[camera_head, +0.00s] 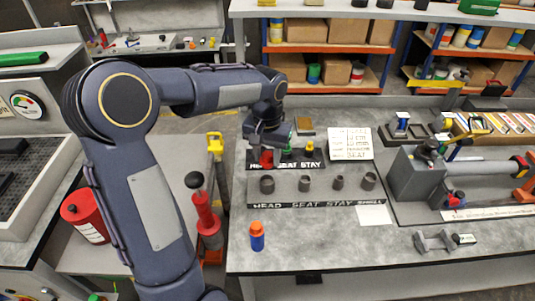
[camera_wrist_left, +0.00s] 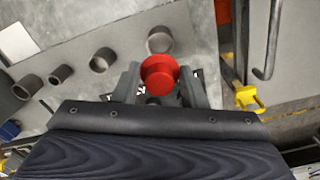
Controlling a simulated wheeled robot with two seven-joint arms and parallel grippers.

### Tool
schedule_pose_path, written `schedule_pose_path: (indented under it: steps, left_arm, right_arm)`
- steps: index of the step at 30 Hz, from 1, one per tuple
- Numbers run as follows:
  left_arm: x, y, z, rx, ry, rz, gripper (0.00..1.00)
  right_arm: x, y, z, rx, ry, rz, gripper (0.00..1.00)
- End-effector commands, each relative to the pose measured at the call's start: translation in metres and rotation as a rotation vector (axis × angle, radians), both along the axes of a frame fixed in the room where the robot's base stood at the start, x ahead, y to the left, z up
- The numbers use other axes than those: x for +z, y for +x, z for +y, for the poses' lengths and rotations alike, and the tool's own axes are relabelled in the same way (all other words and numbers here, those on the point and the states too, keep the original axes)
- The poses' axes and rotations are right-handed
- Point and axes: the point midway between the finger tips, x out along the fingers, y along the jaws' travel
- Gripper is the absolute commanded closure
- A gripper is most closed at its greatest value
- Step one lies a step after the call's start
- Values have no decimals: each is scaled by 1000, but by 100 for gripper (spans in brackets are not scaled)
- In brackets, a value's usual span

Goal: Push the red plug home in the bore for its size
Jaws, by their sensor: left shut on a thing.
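The red plug (camera_head: 266,159) is between the fingers of my left gripper (camera_head: 267,146), above the left end of the black labelled strip. It also shows in the left wrist view (camera_wrist_left: 159,74), gripped by both fingers, wide head towards the camera. I cannot tell whether it touches the strip. Several grey, open-topped bores stand in a row in front: the leftmost (camera_head: 267,184), then a second (camera_head: 304,184), a third (camera_head: 338,183) and the rightmost (camera_head: 370,181). In the left wrist view, the leftmost bore (camera_wrist_left: 159,40) is nearest the plug, beside it and apart. My right gripper is out of view.
A green plug (camera_head: 286,154) stands close right of my gripper. An orange-capped blue bottle (camera_head: 257,238) stands near the front edge. A grey fixture (camera_head: 416,176) stands right. A yellow-topped post (camera_head: 215,145) is left.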

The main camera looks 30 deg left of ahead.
Motion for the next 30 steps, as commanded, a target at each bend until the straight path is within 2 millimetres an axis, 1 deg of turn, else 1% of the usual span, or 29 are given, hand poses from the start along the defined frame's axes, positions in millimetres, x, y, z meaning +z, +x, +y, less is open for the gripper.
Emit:
schedule_pose_path:
  steps: [12,17,27,30]
  left_arm:
    - [0,-1,-1,5,0,0,87]
    - [-10,-1,0,5,0,0,87]
    - [-39,-1,0,6,0,1,87]
    - [-45,-1,0,5,0,0,87]
  right_arm:
    - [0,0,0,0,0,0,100]
    - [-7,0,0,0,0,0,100]
    - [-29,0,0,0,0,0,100]
    - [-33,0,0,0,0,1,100]
